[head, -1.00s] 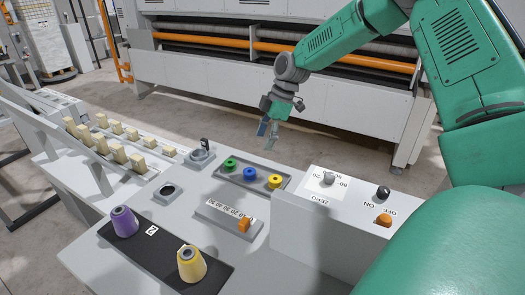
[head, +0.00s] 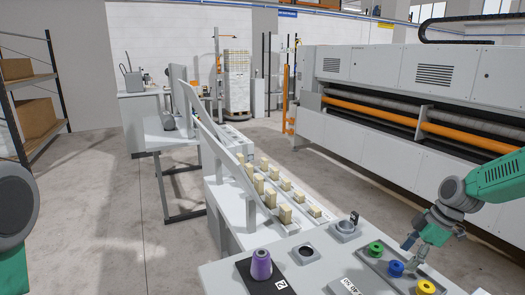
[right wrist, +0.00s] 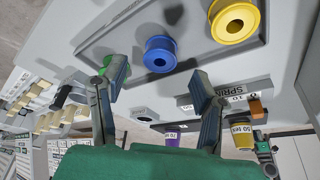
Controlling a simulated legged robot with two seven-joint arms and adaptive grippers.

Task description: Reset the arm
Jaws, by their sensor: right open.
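My right arm (head: 498,178) comes in from the right edge of the head view, green with grey joints. Its gripper (head: 422,240) hangs low over the spool tray, close to the green spool (head: 375,248) and the blue spool (head: 396,268). In the right wrist view, the two fingers (right wrist: 160,88) are spread apart with nothing between them. The blue spool (right wrist: 160,54) and yellow spool (right wrist: 233,20) lie beyond the fingertips. The green spool is partly hidden behind a finger. Part of my left arm (head: 14,205) shows at the left edge; its gripper is out of frame.
A purple cone (head: 261,265) stands on a black mat on the console. A row of cream blocks (head: 272,190) sits behind it. The large quilting machine (head: 405,100) stands at the back right. Open floor (head: 105,210) lies to the left.

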